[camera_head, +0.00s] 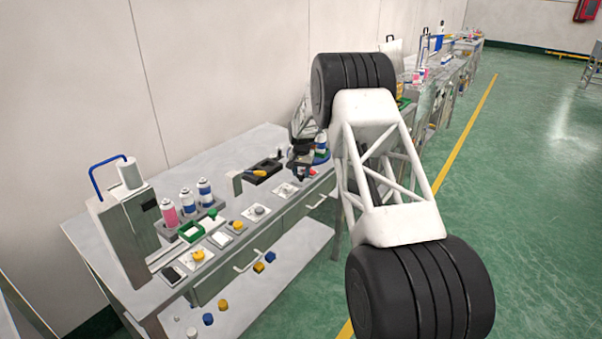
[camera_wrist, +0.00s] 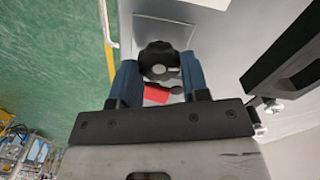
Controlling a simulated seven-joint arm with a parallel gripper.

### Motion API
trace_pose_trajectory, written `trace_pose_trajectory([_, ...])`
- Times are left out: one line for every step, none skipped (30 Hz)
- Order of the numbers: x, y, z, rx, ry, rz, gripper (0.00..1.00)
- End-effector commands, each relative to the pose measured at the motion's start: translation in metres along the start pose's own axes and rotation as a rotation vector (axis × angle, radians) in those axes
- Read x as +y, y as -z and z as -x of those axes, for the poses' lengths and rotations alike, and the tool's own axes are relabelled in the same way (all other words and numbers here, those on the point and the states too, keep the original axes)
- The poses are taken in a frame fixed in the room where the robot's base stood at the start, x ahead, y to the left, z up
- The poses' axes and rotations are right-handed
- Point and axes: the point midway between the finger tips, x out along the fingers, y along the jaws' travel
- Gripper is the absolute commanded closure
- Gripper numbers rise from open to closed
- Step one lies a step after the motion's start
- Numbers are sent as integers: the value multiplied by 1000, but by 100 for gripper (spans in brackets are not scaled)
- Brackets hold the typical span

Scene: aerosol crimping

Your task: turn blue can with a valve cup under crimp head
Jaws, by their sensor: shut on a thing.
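My gripper (camera_head: 303,172) is low over the far end of the bench, partly hidden by my arm. In the wrist view its two blue-padded fingers (camera_wrist: 160,68) are around a dark lobed knob (camera_wrist: 157,55) and shut on it. A small red piece (camera_wrist: 156,93) shows between the fingers, nearer the palm. A blue and white can (camera_head: 321,141) stands just behind my gripper, partly hidden. I cannot make out a valve cup or the crimp head.
A pink can (camera_head: 169,214) shares the rack. A metal stand with a blue curved tube (camera_head: 127,205) is at the bench's left end. A black tray with an orange-yellow part (camera_head: 261,172) lies left of my gripper. Several small caps and knobs line the front edge.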

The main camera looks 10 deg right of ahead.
Motion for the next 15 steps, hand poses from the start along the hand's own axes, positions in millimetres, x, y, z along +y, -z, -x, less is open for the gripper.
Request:
trace_pose_trajectory([0,0,0,-1,0,-29,82])
trace_pose_trajectory([0,0,0,-1,0,-47,82])
trace_pose_trajectory([0,0,0,-1,0,-70,82])
trace_pose_trajectory([0,0,0,-1,0,-86,82])
trace_pose_trajectory([0,0,0,-1,0,-100,82])
trace_pose_trajectory([0,0,0,-1,0,-117,82])
trace_pose_trajectory([0,0,0,-1,0,-127,82])
trace_pose_trajectory([0,0,0,-1,0,-137,82])
trace_pose_trajectory([1,0,0,-1,0,-149,82])
trace_pose_trajectory([1,0,0,-1,0,-155,82])
trace_pose_trajectory([1,0,0,-1,0,-160,82])
trace_pose_trajectory([1,0,0,-1,0,-166,82])
trace_pose_trajectory([1,0,0,-1,0,-170,82])
trace_pose_trajectory([1,0,0,-1,0,-173,82])
trace_pose_trajectory([1,0,0,-1,0,-175,82])
